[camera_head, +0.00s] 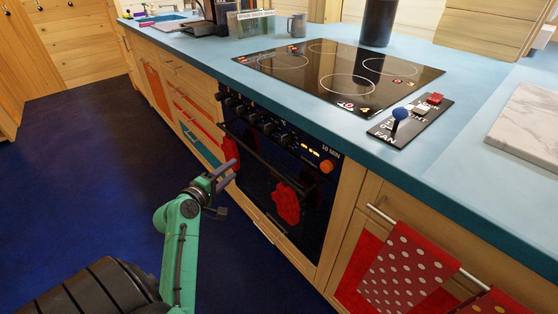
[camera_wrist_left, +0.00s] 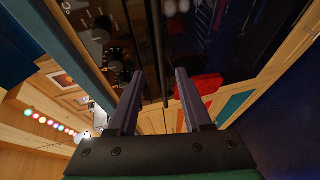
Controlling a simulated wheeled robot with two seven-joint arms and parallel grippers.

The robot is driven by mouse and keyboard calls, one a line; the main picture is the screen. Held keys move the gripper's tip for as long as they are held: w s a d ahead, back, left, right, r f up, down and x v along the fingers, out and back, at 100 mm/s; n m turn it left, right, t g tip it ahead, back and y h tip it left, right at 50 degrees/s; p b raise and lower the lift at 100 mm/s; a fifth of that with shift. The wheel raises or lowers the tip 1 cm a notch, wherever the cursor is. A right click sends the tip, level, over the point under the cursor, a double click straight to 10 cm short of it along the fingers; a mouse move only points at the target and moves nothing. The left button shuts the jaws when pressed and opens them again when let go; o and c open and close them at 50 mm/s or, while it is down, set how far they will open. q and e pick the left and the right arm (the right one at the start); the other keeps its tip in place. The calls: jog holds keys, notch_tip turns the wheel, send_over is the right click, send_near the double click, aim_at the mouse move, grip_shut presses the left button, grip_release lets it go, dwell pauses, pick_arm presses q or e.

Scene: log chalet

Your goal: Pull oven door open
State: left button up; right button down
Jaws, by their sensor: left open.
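The black oven door (camera_head: 262,186) is closed in the wooden counter front below the cooktop. Its dark bar handle (camera_head: 256,155) runs along the top of the door. A red mitt (camera_head: 287,204) hangs toward the handle's right end and another red mitt (camera_head: 230,152) toward its left end. My left gripper (camera_head: 222,176) is open in front of the door's left part, near the left mitt. In the left wrist view the handle (camera_wrist_left: 158,45) lines up between the open fingers (camera_wrist_left: 160,100), and a red mitt (camera_wrist_left: 205,84) shows beside the right finger. Contact cannot be told. My right gripper is out of view.
Control knobs (camera_head: 250,115) and an orange knob (camera_head: 326,166) sit above the door. The cooktop (camera_head: 335,75) and a fan switch panel (camera_head: 408,122) lie on the blue counter. A dotted towel (camera_head: 405,270) hangs at the right. The dark blue floor (camera_head: 80,180) at the left is clear.

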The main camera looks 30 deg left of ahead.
aim_at(251, 153)
pick_arm(q)
jog(key=w+f, duration=0.1)
jog(key=w, duration=0.3)
jog(key=w+a+b, duration=0.1)
jog(key=w, duration=0.3)
jog(key=w+a+f, duration=0.1)
jog(key=w, duration=0.4)
jog(key=shift+w+f, duration=0.1)
jog(key=shift+f, duration=0.2)
grip_shut()
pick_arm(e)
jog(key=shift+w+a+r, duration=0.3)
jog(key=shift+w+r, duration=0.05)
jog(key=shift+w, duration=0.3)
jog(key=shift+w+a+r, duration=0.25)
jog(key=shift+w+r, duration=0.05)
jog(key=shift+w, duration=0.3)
pick_arm(q)
jog(key=shift+f, duration=0.1)
